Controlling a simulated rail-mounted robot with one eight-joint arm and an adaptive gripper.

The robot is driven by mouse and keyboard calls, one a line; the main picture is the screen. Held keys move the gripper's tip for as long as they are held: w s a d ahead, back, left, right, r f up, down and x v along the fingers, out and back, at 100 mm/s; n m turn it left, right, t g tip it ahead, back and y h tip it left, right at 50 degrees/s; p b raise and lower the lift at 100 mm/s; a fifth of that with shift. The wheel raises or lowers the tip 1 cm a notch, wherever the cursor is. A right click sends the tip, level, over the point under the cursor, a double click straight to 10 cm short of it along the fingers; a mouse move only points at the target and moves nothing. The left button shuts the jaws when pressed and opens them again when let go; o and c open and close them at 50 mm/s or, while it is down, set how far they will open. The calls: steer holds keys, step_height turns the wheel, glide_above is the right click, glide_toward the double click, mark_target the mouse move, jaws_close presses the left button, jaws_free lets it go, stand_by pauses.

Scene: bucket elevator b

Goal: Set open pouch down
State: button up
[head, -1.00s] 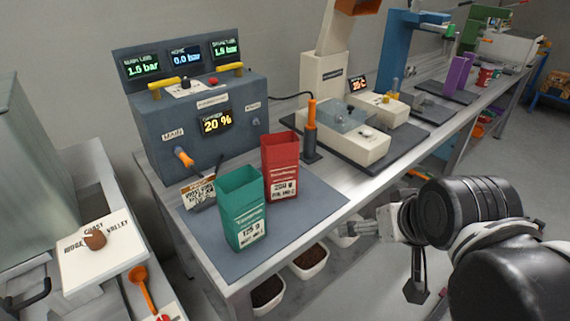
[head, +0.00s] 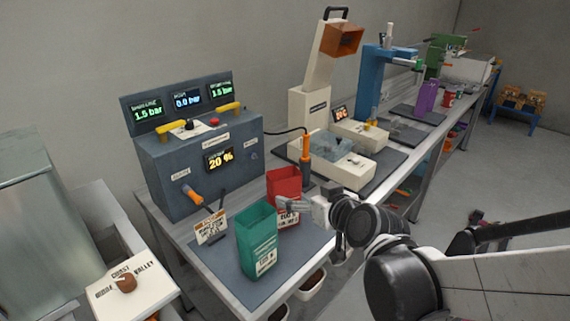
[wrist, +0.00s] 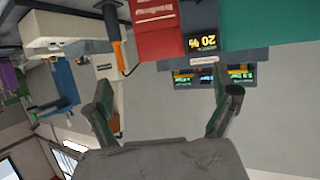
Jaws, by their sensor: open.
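A teal pouch (head: 257,240) with an open top stands upright on the dark mat (head: 215,262) at the bench's near end. A red pouch (head: 283,180), also open at the top, stands behind and right of it. The red pouch also shows in the wrist view (wrist: 158,38), which is upside down. My gripper (head: 282,205) is in front of the red pouch in the head view and hides part of its front and label. In the wrist view my gripper (wrist: 162,90) has its fingers spread wide with nothing between them. I cannot tell whether it touches the red pouch.
A blue-grey control box (head: 200,165) with displays and an orange-handled lever stands behind the pouches. A small sign (head: 211,228) stands left of the teal pouch. An orange-handled tool (head: 306,147) stands upright behind the red pouch. A scale-like machine (head: 340,160) is further right.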

mark_target(285, 181)
steer(key=shift+r+b+x, duration=0.2)
steer(key=shift+b+x, duration=0.4)
steer(key=shift+x, duration=6.55)
steer(key=shift+a, duration=0.1)
steer(key=shift+c, duration=0.5)
steer(key=c, duration=0.7)
steer(key=shift+w, duration=0.1)
steer(key=shift+c, duration=0.2)
